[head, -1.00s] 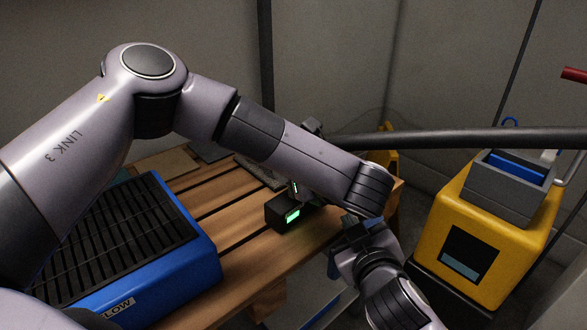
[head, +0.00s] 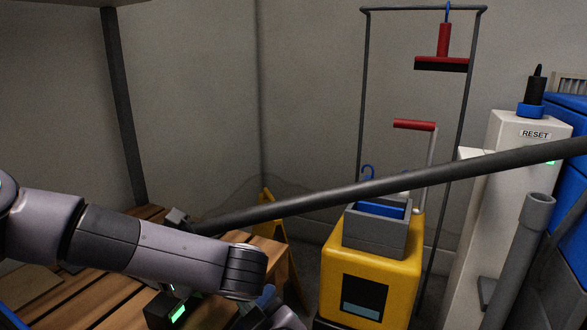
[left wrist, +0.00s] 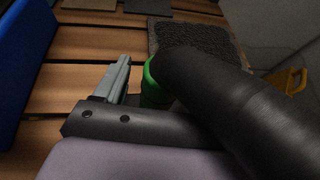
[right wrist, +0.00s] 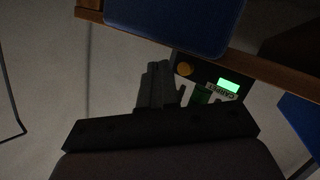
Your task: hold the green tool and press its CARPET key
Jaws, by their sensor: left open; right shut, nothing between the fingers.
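The green tool (left wrist: 150,85) shows as a green piece beside my left gripper's grey finger in the left wrist view. My left gripper (left wrist: 148,72) is open around the tool's place; a thick dark tube hides its other finger, so I cannot tell contact. The tool's dark box with a lit green display (head: 178,313) is low in the head view. In the right wrist view a CARPET label (right wrist: 222,93) sits beside the lit display (right wrist: 229,85), near an orange round button (right wrist: 184,69). My right gripper (right wrist: 160,66) is shut and empty, its tips left of the label, seemingly apart from it.
The slatted wooden bench (head: 105,285) is under the left arm. A long dark tube (head: 390,185) crosses the head view. A yellow bucket cart (head: 335,260) stands right of the bench, a yellow floor sign (head: 272,215) behind. A white RESET post (head: 530,145) is far right.

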